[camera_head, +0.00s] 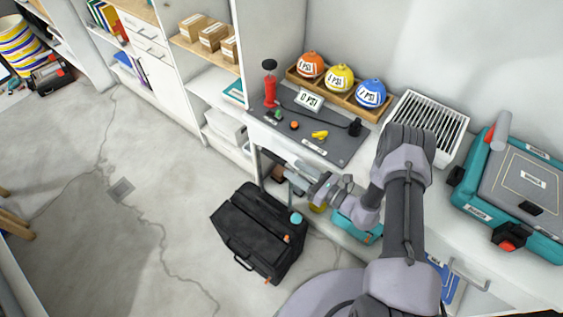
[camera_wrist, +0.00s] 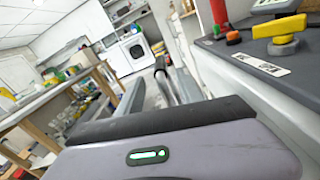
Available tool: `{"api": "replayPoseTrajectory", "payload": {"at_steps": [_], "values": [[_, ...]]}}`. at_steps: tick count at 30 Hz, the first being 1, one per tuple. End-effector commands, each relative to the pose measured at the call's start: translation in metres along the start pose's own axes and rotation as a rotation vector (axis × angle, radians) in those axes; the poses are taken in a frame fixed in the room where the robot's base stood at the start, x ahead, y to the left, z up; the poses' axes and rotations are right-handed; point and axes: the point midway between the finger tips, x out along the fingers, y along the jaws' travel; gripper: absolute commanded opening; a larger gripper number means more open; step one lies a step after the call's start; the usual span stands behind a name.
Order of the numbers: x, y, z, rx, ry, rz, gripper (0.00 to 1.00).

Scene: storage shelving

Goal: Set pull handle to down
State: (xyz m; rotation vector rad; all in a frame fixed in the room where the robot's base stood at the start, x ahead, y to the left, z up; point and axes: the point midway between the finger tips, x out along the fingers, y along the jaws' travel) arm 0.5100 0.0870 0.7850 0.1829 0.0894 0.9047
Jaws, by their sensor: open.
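I cannot tell for certain which part is the pull handle. In the wrist view, my gripper (camera_wrist: 157,92) points along the bench front.
The bench panel (camera_head: 338,146) carries a red pump (camera_head: 269,88), a yellow knob (camera_head: 320,134) and a 0 PSI sign (camera_head: 309,99). Three coloured balls stand behind it. A teal case (camera_head: 470,212) lies at right. The floor (camera_head: 150,200) to the left is clear.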

Motion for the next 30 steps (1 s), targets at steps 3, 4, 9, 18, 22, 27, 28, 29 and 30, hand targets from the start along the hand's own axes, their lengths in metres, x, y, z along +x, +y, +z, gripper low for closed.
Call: {"api": "replayPoseTrajectory", "payload": {"at_steps": [3, 4, 9, 18, 22, 27, 28, 29, 30], "values": [[0.029, 0.001, -0.002, -0.003, 0.0, 0.006, 0.43], [0.035, 0.001, -0.002, -0.002, 0.0, 0.004, 0.43], [0.059, 0.001, -0.001, -0.001, 0.0, 0.003, 0.43], [0.066, 0.001, 0.001, 0.0, 0.0, 0.002, 0.43], [0.066, 0.001, 0.001, 0.0, 0.0, 0.002, 0.3], [0.066, 0.001, 0.0, 0.0, 0.0, 0.002, 0.0], [0.066, 0.001, 0.0, 0.0, 0.0, 0.002, 0.0], [0.066, 0.001, 0.0, 0.0, 0.0, 0.002, 0.0], [0.066, 0.001, 0.0, 0.0, 0.0, 0.002, 0.0]]}}
